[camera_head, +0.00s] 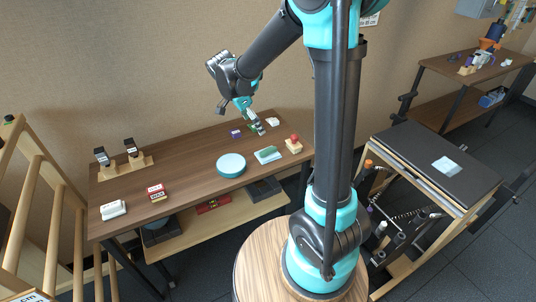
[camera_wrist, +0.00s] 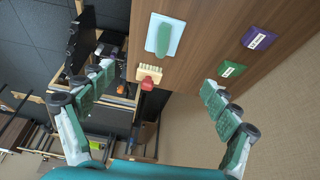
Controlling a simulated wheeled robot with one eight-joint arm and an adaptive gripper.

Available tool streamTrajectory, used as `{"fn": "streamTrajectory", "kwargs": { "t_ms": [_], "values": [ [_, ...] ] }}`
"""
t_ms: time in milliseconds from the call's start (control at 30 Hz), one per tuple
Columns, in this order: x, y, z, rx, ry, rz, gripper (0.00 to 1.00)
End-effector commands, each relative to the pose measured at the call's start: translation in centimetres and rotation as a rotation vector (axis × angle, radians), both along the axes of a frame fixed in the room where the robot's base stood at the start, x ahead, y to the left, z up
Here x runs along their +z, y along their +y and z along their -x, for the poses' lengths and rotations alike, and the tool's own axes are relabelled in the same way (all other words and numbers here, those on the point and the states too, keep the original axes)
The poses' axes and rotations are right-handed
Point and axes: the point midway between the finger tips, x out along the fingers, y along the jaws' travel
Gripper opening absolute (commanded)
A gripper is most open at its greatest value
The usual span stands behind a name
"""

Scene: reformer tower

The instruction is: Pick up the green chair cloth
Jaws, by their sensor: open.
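A small green folded cloth with a white label (camera_wrist: 231,70) lies on the brown table in the wrist view; I cannot read the label. In the head view the green cloth (camera_head: 252,128) is partly covered by my gripper. My gripper (camera_head: 256,124) is above the back of the table; its fingers (camera_wrist: 158,78) are spread wide in the wrist view with nothing between them. The right finger is close to the green cloth in the picture. A purple labelled piece (camera_wrist: 258,38) lies beside the cloth; it also shows in the head view (camera_head: 236,133).
A light blue tray with a green roll (camera_wrist: 163,38) and a red-knobbed brush (camera_wrist: 149,76) are nearby. The wall stands close behind. A black-topped reformer (camera_head: 425,150) is at right.

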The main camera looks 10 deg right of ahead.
Motion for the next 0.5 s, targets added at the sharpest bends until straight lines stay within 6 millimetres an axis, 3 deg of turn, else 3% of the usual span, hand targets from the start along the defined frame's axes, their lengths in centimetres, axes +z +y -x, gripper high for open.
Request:
{"fn": "streamTrajectory", "kwargs": {
  "t_ms": [167, 500],
  "values": [
    [-0.9, 0.2, -0.6, -0.042, -0.012, 0.009, 0.89],
    [-6.9, -2.3, -1.4, -0.042, -0.012, 0.008, 0.89]
  ]
}}
